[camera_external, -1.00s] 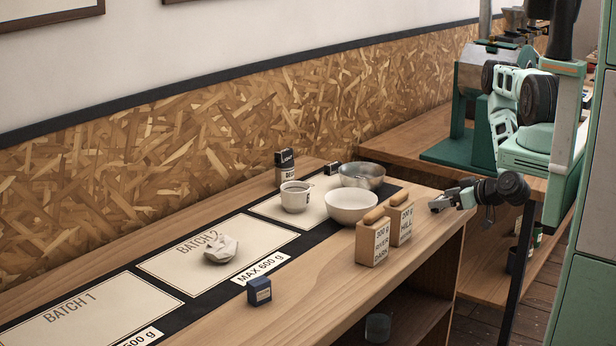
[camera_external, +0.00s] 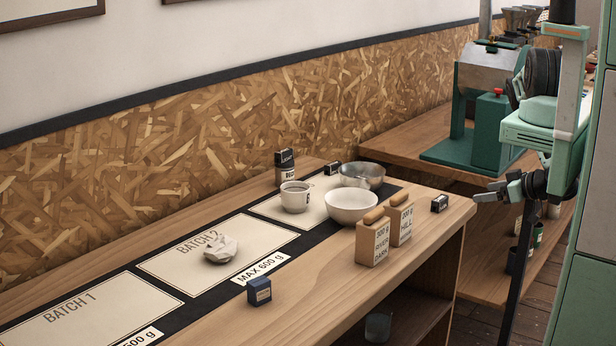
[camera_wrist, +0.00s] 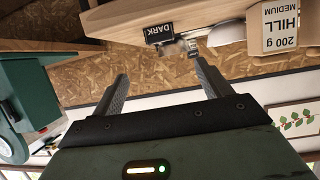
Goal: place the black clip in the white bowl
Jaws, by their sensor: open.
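A small black block (camera_external: 439,203) with a pale face, which looks like the black clip, rests on the wooden counter near its right end. In the wrist view a black piece lettered DARK (camera_wrist: 160,33), with a silvery part beside it, lies at the counter's edge, beyond my fingers. My gripper (camera_external: 477,197) is open and empty, just right of the block and apart from it. Its two spread fingers show in the wrist view (camera_wrist: 160,84). The white bowl (camera_external: 351,208) stands upright on the counter, left of the block; its inside looks empty.
Two labelled bags (camera_external: 373,243) stand between bowl and block; one also shows in the wrist view (camera_wrist: 283,30). A metal bowl (camera_external: 362,175), white cup (camera_external: 295,197), dark jar (camera_external: 284,167) and another small black block (camera_external: 332,168) stand behind. Crumpled paper (camera_external: 221,249) and a blue box (camera_external: 259,292) lie left.

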